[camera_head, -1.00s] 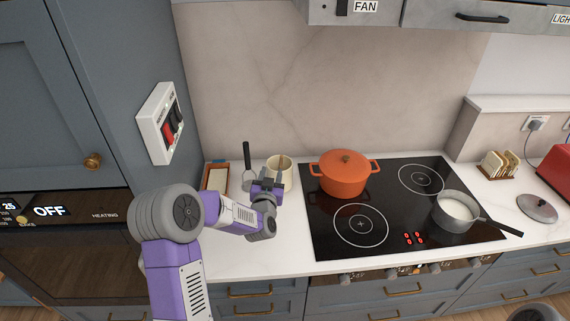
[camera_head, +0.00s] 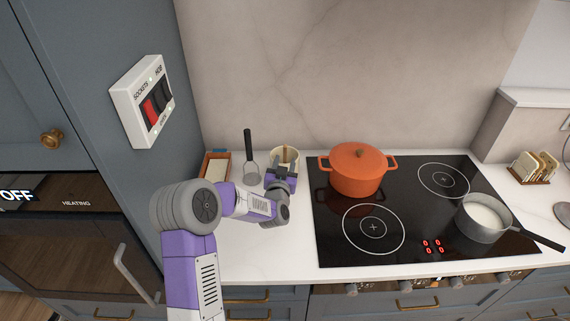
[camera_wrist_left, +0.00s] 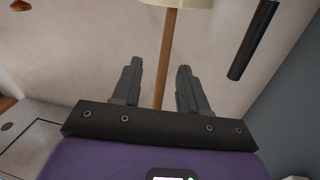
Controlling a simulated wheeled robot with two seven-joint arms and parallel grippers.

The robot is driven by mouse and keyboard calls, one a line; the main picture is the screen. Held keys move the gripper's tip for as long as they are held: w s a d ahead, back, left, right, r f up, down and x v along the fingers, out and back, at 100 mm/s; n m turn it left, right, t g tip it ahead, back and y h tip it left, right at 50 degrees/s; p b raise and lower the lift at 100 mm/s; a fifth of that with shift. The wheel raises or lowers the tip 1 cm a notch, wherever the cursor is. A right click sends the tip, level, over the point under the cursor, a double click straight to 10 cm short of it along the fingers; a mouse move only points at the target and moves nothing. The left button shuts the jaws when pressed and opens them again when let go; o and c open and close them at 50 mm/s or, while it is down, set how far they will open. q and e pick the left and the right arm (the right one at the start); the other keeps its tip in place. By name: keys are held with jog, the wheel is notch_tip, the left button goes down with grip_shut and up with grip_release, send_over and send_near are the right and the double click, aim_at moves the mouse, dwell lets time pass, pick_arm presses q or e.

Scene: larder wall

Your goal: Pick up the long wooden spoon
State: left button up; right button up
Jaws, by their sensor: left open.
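The long wooden spoon (camera_head: 286,154) stands in a cream crock (camera_head: 294,156) on the counter left of the hob. My left gripper (camera_head: 281,172) is in front of the crock and hides its lower part. In the left wrist view, the spoon's brown handle (camera_wrist_left: 169,48) runs between the two open fingers of my left gripper (camera_wrist_left: 158,78), with a gap on each side. A pale rounded thing shows at the top edge there. My right gripper is out of view.
An orange pot (camera_head: 357,178) and a grey saucepan (camera_head: 483,222) are on the hob. A wooden tray (camera_head: 211,180) lies far left.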

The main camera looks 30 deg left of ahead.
aim_at(285, 156)
pick_arm(q)
jog(key=x, duration=0.5)
jog(key=shift+s+a+f, duration=0.15)
jog(key=shift+a, duration=0.05)
grip_shut()
